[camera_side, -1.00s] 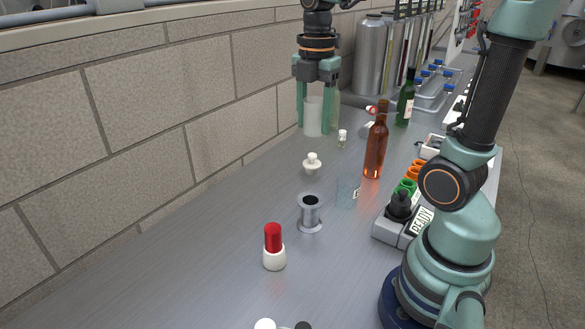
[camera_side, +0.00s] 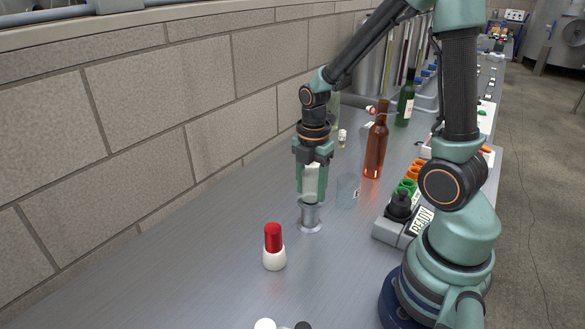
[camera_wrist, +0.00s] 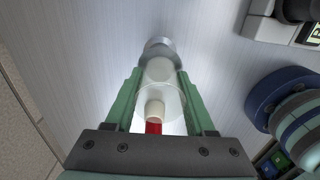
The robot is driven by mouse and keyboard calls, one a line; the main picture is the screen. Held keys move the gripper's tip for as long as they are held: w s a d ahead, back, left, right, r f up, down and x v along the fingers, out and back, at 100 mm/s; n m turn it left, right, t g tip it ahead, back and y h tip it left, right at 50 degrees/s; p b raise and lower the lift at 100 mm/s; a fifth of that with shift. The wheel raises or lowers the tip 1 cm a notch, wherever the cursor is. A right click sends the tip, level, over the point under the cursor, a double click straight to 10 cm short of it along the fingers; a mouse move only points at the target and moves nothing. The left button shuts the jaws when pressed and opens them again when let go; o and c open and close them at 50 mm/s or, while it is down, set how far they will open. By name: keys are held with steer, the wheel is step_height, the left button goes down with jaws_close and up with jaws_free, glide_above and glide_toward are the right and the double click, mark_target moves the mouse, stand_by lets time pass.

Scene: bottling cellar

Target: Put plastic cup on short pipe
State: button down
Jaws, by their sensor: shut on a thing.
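The plastic cup (camera_side: 312,182) is translucent white and sits between the fingers of my gripper (camera_side: 311,194), which is shut on it. The short pipe (camera_side: 310,219) is a metal tube with a flanged foot, upright on the bench. In the side view the cup's lower end lines up right over the pipe's top. I cannot tell whether they touch. In the wrist view the cup (camera_wrist: 162,96) shows between the green fingers, with a round metal part of the pipe (camera_wrist: 158,46) beyond it.
A white piece with a red top (camera_side: 273,247) stands in front of the pipe. A clear glass (camera_side: 347,190) and an amber bottle (camera_side: 376,150) stand to the right, near a grey block with a READY label (camera_side: 400,226). The left of the bench is clear.

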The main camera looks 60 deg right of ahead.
steer(key=shift+f, duration=0.3)
steer(key=shift+c, duration=1.2)
jaws_free()
step_height(320, 180, up, 12)
steer(key=f, duration=0.1)
steer(key=s+a+r+m+t, duration=0.1)
steer(key=a+m, duration=0.3)
steer(key=m, duration=0.5)
steer(key=s+a+r+m+t, duration=0.1)
steer(key=a+r+m+t, duration=0.3)
steer(key=m, duration=0.5)
steer(key=shift+s+r+t, duration=0.25)
steer(key=shift+r+t, duration=0.05)
